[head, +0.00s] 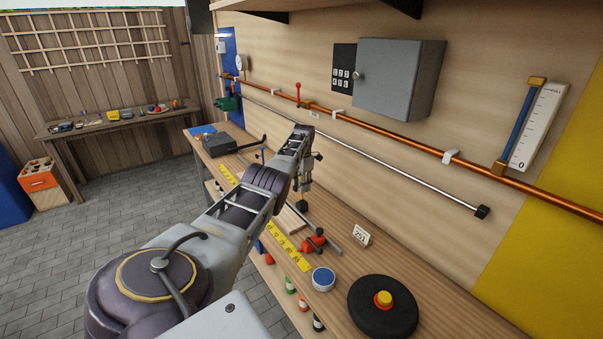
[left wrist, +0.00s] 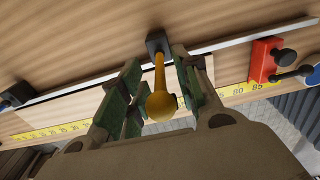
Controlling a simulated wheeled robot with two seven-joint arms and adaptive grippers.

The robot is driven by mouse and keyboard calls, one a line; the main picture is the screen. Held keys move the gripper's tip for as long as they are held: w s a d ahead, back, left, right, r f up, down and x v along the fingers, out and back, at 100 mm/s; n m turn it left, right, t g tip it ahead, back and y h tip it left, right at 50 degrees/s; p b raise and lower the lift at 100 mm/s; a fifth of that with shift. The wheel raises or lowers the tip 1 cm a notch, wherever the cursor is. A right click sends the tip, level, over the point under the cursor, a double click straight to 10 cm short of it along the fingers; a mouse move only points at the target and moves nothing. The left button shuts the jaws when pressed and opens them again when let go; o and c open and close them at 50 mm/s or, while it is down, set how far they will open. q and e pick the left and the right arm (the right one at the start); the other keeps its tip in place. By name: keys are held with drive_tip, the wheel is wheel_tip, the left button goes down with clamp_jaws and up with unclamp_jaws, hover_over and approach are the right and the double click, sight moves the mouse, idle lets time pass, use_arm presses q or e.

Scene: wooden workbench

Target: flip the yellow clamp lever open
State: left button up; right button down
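The yellow clamp lever (left wrist: 160,80) shows in the left wrist view as a bar with a round ball at its near end. It rises from a dark block (left wrist: 157,43) on a metal rail. My left gripper (left wrist: 160,92) is open, with green-padded fingers on both sides of the lever. Gaps show between the lever and the pads, and the right finger is nearer. In the head view my left gripper (head: 304,190) points down over the bench, and I cannot make out the lever there. My right gripper is not in view.
A yellow measuring strip (head: 289,248) runs along the bench.

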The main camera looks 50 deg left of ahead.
use_arm(q)
drive_tip(key=r, duration=0.9)
drive_tip(key=shift+w+r, duration=0.15)
drive_tip(key=shift+w, duration=0.05)
drive_tip(key=shift+s, duration=0.1)
idle(0.4)
